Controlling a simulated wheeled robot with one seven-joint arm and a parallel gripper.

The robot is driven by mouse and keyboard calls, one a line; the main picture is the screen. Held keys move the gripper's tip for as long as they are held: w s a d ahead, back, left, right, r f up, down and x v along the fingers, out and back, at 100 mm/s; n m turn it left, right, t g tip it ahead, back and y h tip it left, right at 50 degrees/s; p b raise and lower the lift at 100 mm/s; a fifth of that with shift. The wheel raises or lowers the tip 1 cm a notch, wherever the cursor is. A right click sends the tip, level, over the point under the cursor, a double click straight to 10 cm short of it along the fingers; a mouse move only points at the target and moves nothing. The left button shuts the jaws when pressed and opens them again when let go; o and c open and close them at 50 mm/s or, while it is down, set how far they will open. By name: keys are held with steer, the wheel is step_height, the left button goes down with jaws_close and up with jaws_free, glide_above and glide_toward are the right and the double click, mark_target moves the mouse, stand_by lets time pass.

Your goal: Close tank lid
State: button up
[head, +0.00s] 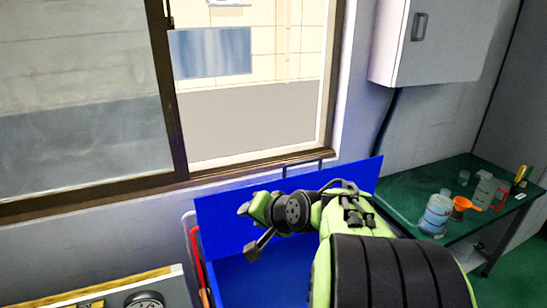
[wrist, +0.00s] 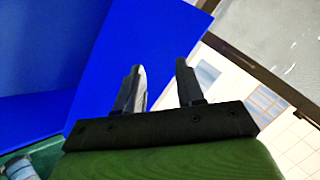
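The blue tank (head: 265,285) stands below the window, and its interior or top is partly hidden by my arm. Its blue lid (head: 220,222) is raised, standing steeply along the tank's back side by the wall. My gripper (head: 259,243) is in front of the lid, at its left half. In the wrist view my gripper (wrist: 160,86) shows two dark fingers apart, with nothing held between them. The blue lid (wrist: 150,40) fills the area behind the fingers there; I cannot tell whether they touch it.
A window (head: 250,90) is behind the tank. A green table (head: 410,180) at the right holds a clear bottle (head: 436,215) and an orange funnel (head: 461,205). A white cabinet (head: 440,45) hangs above it. A panel with a gauge (head: 145,300) is at the lower left.

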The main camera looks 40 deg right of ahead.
steer(key=d+r+m+t+h, duration=0.1)
steer(key=d+m+t+h, duration=0.15)
steer(key=d+m, duration=0.65)
steer(key=m+t+h, duration=0.1)
steer(key=t+h, duration=0.1)
glide_toward(305, 162)
steer(key=x, duration=1.2)
steer(key=shift+w+d, duration=0.1)
steer(key=shift+w, duration=0.05)
steer(key=shift+f, duration=0.1)
jaws_close()
